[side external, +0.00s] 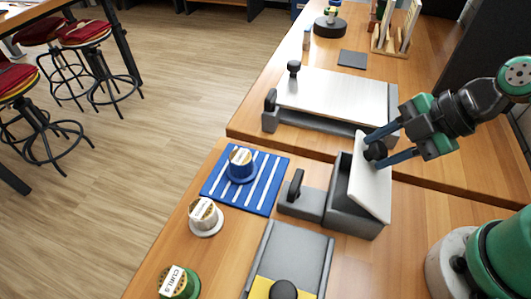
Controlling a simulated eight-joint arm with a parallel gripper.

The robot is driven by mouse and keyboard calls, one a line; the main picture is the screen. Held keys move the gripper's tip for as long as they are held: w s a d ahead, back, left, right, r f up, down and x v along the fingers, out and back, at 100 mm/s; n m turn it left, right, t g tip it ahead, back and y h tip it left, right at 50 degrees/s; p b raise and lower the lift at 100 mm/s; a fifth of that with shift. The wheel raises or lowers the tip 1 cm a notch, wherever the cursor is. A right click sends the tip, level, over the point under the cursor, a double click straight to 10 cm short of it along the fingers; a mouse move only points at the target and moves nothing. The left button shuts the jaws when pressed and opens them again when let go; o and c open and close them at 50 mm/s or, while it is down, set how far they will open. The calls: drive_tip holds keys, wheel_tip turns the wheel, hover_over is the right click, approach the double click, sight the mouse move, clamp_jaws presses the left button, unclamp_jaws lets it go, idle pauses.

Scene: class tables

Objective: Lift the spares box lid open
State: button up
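A grey open-topped box (351,219), which I take to be the spares box, stands on the near wooden table. No label on it is readable. Its white lid (371,188) is tilted up steeply, with its lower edge at the box's right side. Part of the grey interior shows on the left. My gripper (375,151) comes from the upper right, with its two blue fingers on either side of the lid's black knob (376,151). The fingers appear closed on the knob, though the contact is partly hidden.
A grey block with a black handle (297,186) adjoins the box's left. A blue striped mat (266,196) bears a labelled spool. A grey-and-yellow tray (312,247) stands in front. A long white-topped unit (330,97) stands behind.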

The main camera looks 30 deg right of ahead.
drive_tip(key=o, duration=0.4)
drive_tip(key=shift+o, duration=0.2)
drive_tip(key=shift+w+a, duration=0.1)
